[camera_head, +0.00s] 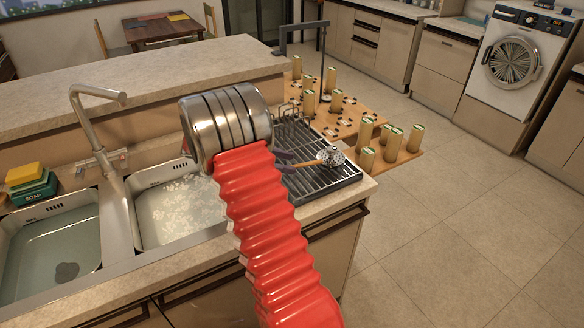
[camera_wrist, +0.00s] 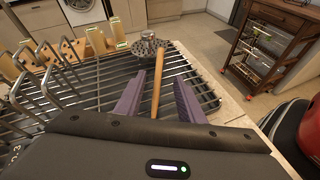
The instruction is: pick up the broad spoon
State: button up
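The broad spoon (camera_wrist: 149,43) has a round perforated metal head and a wooden handle. It lies over the dark drying rack (camera_wrist: 106,74), head at the far side, handle pointing back toward me in the wrist view. It also shows in the head view (camera_head: 331,157). My gripper (camera_wrist: 160,77) is open, with purple fingers on either side of the handle and visible gaps to it. The near end of the handle is hidden close to my gripper's body. In the head view, my gripper (camera_head: 285,160) is just left of the handle over the rack.
Several gold-coloured cans (camera_head: 367,158) stand on a wooden board beyond the rack. Rack prongs (camera_wrist: 43,65) rise at the left in the wrist view. Two sinks (camera_head: 180,210) and a faucet (camera_head: 98,130) lie left of the rack.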

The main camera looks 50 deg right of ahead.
aim_at(299, 164)
jog(key=shift+x, duration=2.6)
jog(key=shift+w+d+r, duration=0.1)
jog(key=shift+d, duration=0.05)
grip_shut()
